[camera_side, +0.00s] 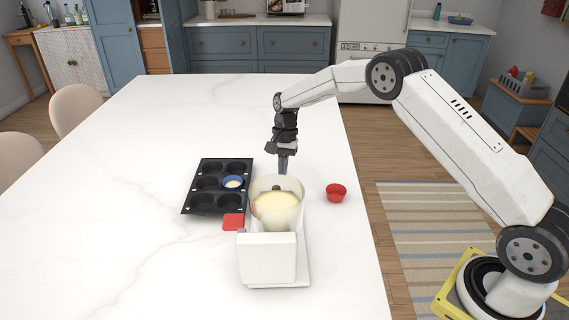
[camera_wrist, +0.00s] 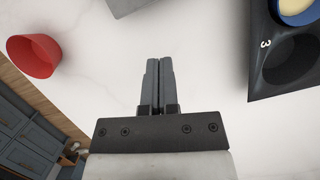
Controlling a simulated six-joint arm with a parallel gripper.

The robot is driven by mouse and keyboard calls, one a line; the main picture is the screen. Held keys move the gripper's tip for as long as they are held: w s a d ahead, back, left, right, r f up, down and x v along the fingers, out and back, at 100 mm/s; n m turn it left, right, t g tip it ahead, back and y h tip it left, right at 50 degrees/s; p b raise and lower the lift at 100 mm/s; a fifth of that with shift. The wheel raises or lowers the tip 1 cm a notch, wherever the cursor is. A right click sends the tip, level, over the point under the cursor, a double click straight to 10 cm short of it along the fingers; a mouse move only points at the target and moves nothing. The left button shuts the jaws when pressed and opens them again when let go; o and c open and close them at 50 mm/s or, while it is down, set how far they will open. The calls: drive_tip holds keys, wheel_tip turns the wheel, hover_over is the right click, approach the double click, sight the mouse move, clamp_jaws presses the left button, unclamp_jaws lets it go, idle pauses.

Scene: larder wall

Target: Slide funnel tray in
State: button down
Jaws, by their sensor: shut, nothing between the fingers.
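The funnel (camera_side: 276,205) is a pale, translucent hopper holding cream-coloured batter, on a white dispenser stand (camera_side: 268,258). A flat red square piece (camera_side: 233,222) shows at the left of the funnel, by the muffin tray's corner; I cannot tell whether it is joined to the dispenser. My gripper (camera_side: 283,170) points down just behind the funnel in the side view, its tips partly close to the funnel's rim in the picture. In the wrist view my gripper (camera_wrist: 159,62) has its two fingers together, empty, above bare white counter.
A black muffin tray (camera_side: 208,184) lies left of the funnel, with a blue cup (camera_side: 233,182) of batter in one well. An empty-looking red cup (camera_side: 336,193) stands right, near the counter edge; it also shows in the wrist view (camera_wrist: 34,58). The counter's left side is clear.

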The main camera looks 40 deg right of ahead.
drive_tip(key=shift+x, duration=0.9)
drive_tip(key=shift+s+a+r, duration=0.25)
drive_tip(key=shift+s+a, duration=0.25)
drive_tip(key=shift+a, duration=0.2)
drive_tip(key=shift+s+a+r, duration=0.25)
drive_tip(key=shift+s+a, duration=0.35)
drive_tip(key=shift+a, duration=0.3)
drive_tip(key=shift+s+a, duration=1.2)
drive_tip(key=shift+s, duration=0.15)
drive_tip(key=shift+s+a, duration=1)
drive_tip(key=shift+s, duration=0.2)
drive_tip(key=shift+w+d, duration=0.1)
drive_tip(key=shift+d, duration=0.05)
